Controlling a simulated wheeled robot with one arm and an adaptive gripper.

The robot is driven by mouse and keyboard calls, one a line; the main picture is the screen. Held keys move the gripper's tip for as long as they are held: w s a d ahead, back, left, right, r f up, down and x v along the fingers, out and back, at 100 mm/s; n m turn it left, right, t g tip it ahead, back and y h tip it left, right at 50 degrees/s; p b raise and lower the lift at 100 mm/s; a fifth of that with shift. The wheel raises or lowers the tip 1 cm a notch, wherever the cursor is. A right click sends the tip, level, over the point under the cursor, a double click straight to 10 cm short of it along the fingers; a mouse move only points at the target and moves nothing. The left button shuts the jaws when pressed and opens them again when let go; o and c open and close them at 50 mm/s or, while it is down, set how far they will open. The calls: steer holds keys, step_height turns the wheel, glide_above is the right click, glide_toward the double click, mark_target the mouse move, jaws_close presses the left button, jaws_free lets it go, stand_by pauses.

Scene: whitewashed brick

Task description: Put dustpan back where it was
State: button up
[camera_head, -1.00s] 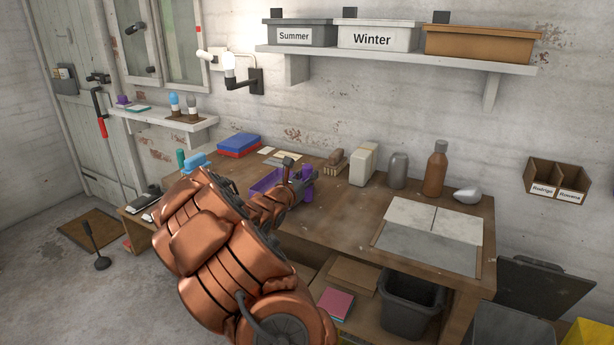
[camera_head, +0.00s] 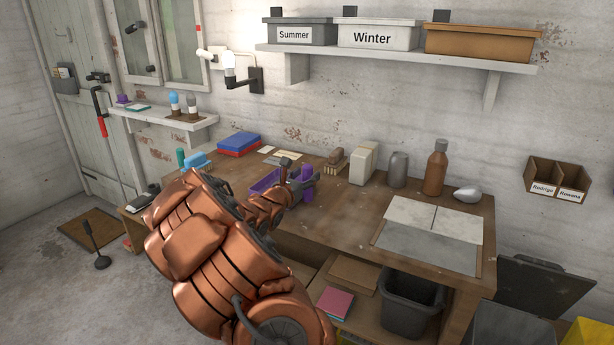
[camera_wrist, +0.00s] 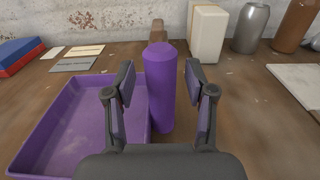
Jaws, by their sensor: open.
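The purple dustpan lies on the wooden workbench; its shallow pan (camera_wrist: 75,125) fills the left of the wrist view and shows in the head view (camera_head: 264,182), partly hidden by my arm. A thick upright purple cylinder (camera_wrist: 160,85), seemingly its handle, stands at the pan's right side. Whether the two are joined is hidden. My gripper (camera_wrist: 159,82) is open, with one finger on each side of the cylinder and visible gaps to it. In the head view my gripper (camera_head: 302,187) is low over the bench at the cylinder.
A brush (camera_head: 335,160), a cream box (camera_head: 363,164), a grey canister (camera_head: 398,170) and a brown bottle (camera_head: 435,168) stand right of the dustpan. Red and blue boxes (camera_head: 239,145) lie behind it. A shelf (camera_head: 400,61) hangs above.

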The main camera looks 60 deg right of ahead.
steer(key=a, duration=0.7)
steer(key=a+b, duration=0.1)
steer(key=a, duration=0.3)
steer(key=shift+s, duration=0.25)
steer(key=s+a+r+m+g+y, duration=0.2)
steer(key=s+a+m+g+y, duration=0.3)
steer(key=s+a+m, duration=0.65)
steer(key=s+a+f+m+y, duration=0.2)
steer(key=s+a+f+y, duration=0.1)
steer(key=a, duration=0.8)
steer(key=s+a+f+m+t+y, duration=0.1)
steer(key=a+y, duration=0.4)
steer(key=a, duration=0.7)
steer(key=s+a+f+m+t+y, duration=0.1)
steer(key=s+a+f+m+y, duration=0.3)
steer(key=a, duration=0.7)
steer(key=shift+s+a+f+y, duration=0.35)
steer(key=shift+s+f+y, duration=0.15)
steer(key=shift+s+f, duration=0.2)
